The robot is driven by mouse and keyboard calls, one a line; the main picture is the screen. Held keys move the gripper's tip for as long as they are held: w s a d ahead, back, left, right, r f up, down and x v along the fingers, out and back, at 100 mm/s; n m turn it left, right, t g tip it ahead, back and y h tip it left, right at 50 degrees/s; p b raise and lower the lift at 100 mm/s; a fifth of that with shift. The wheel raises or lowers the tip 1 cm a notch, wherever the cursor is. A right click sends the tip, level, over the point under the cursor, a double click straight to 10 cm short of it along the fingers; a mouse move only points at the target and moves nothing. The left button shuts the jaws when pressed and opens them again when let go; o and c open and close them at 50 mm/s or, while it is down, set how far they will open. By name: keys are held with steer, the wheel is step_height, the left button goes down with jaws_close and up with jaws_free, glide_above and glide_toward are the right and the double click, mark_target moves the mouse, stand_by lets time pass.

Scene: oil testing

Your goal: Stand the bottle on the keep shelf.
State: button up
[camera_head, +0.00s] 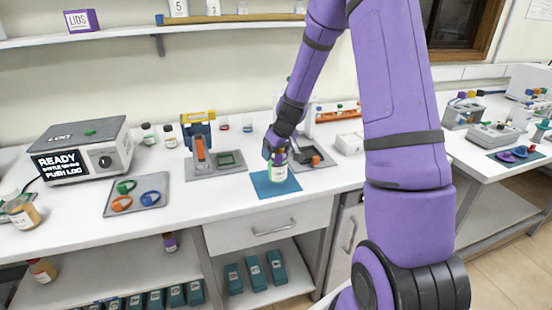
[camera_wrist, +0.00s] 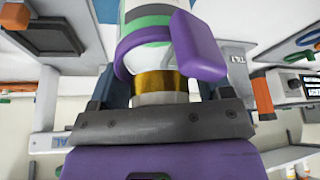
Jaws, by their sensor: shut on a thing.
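The bottle (camera_head: 278,173) is small and pale with a green band on its label. It is upright at the blue mat (camera_head: 262,188) near the bench's front edge; I cannot tell whether it touches the mat. My gripper (camera_head: 273,153) is shut on its upper part from above. In the wrist view the bottle (camera_wrist: 150,30) sits between my fingers (camera_wrist: 158,90), with a purple tagged ring (camera_wrist: 198,48) around it and an amber band below the ring. A lower shelf (camera_head: 205,268) and a wall shelf (camera_head: 130,33) are in view; I cannot read a keep label on either.
A tester (camera_head: 85,148) reading READY and a tray (camera_head: 137,197) with coloured rings stand left. A blue-yellow device (camera_head: 198,128) is left of the gripper. Teal boxes (camera_head: 255,275) and a bottle (camera_head: 42,270) occupy the lower shelf. A drawer (camera_head: 270,226) is below the mat.

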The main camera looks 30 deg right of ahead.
steer(key=shift+f, duration=1.4)
steer(key=shift+f, duration=0.15)
steer(key=o, duration=1.8)
